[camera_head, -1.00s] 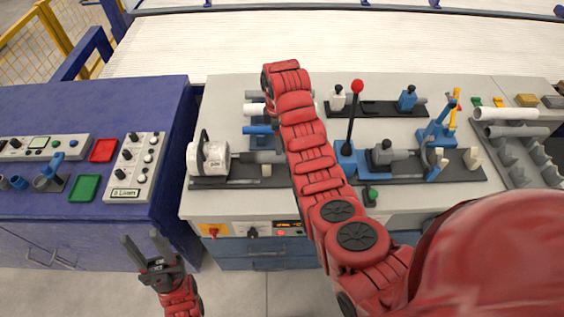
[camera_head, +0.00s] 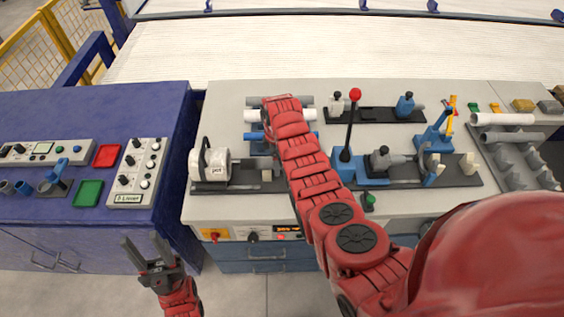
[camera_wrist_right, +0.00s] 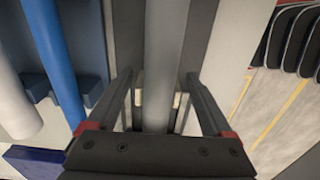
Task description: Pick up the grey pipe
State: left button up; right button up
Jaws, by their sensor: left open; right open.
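A grey pipe (camera_wrist_right: 165,50) runs up the middle of the right wrist view. My right gripper (camera_wrist_right: 155,75) is open, with one finger on each side of this pipe; I cannot tell whether they touch it. In the head view my right arm hides that gripper and part of the bench beneath it. A grey pipe also sticks out of the white chuck (camera_head: 212,166) on the left fixture and passes behind the arm. My left gripper (camera_head: 147,243) is open and empty, in front of the purple bench.
A blue pipe (camera_wrist_right: 58,55) and a white pipe (camera_wrist_right: 15,90) lie left of the gripper in the wrist view. A red-knobbed lever (camera_head: 354,95) stands right of my arm. Another rack (camera_head: 515,160) is at the far right.

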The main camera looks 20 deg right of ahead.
jog(key=shift+c, duration=0.3)
grip_shut()
jog(key=shift+w+r, duration=0.1)
jog(key=shift+r, duration=0.05)
